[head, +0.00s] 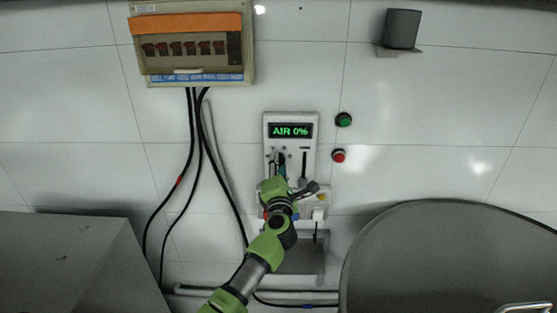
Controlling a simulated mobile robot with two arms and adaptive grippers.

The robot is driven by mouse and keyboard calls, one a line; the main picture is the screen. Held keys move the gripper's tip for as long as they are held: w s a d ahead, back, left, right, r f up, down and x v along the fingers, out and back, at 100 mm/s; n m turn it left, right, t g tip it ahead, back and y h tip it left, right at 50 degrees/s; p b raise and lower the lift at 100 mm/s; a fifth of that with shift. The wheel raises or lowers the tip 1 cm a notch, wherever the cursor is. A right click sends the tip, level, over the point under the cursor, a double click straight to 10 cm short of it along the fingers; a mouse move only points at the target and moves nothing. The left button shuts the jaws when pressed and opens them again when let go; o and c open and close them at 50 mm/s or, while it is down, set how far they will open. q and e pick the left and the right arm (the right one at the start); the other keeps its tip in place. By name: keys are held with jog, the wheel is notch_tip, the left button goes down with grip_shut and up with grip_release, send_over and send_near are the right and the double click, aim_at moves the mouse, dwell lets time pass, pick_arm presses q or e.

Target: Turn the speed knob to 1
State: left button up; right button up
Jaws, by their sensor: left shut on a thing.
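The control panel (309,123) is a pale upright box on the white tiled wall, with a green display (290,131) reading "AIR 0%". My left gripper (281,161) reaches up to the panel's lower left half and is shut on a small control there, seemingly the speed knob. The knob itself is hidden by the fingers, so its setting cannot be read. A dark vertical slider (304,166) shows to the right of my gripper, apart from it. My right gripper is not in view.
A green button (344,120) and a red button (338,156) are right of the panel. A breaker box (191,43) hangs upper left with black cables. A large grey round vessel (450,255) fills the lower right. A grey cabinet (75,265) stands lower left.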

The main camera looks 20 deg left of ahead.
pick_arm(q)
jog(key=shift+m, duration=0.6)
jog(key=o, duration=1.1)
jog(key=v, duration=1.2)
jog(key=shift+f, duration=0.1)
